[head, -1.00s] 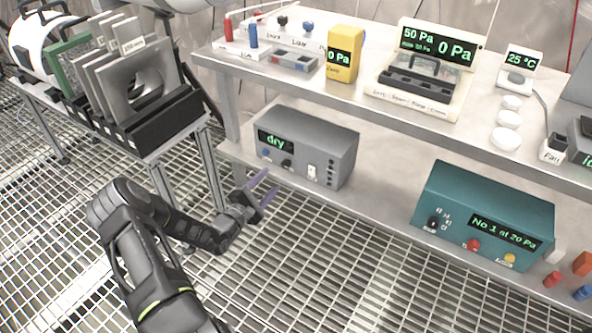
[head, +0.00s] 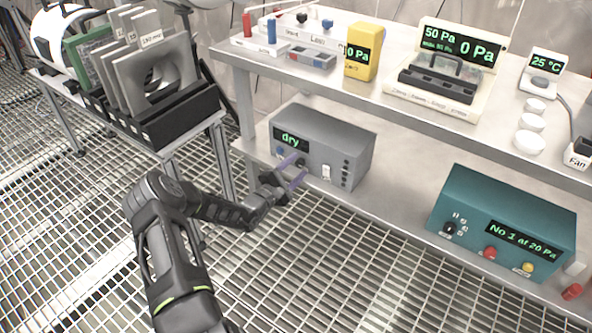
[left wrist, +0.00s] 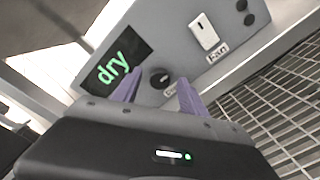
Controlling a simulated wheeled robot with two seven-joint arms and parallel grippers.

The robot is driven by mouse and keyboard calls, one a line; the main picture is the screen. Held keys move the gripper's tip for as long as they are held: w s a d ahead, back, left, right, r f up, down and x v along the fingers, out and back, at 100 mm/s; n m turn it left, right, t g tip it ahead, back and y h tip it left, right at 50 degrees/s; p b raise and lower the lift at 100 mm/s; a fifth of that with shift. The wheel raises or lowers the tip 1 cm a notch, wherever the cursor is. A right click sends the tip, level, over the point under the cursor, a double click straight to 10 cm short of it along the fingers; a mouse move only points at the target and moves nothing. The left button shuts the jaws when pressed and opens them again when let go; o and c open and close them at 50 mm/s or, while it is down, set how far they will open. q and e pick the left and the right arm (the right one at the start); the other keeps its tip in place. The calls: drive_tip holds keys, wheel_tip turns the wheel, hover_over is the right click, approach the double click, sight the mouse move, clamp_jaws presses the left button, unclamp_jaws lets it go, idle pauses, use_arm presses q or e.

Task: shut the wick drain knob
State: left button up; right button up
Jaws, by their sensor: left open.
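The grey box (head: 348,138) on the lower shelf has a green "dry" display, which also shows in the left wrist view (left wrist: 115,66). A small black knob (left wrist: 160,78) sits on its front below the display, with a label partly hidden under it. I take it for the wick drain knob, but cannot read the label. My left gripper (head: 296,169) is open, its purple fingers pointing at the box front. In the left wrist view its fingertips (left wrist: 160,86) stand on either side of the knob, apart from it. My right gripper is not in view.
A teal box (head: 500,205) stands further right on the shelf. The shelf above carries several instruments. Grating floor is open in front.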

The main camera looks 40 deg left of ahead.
use_arm(q)
drive_tip(key=shift+w, duration=0.15)
drive_tip(key=shift+c, duration=0.4)
clamp_jaws()
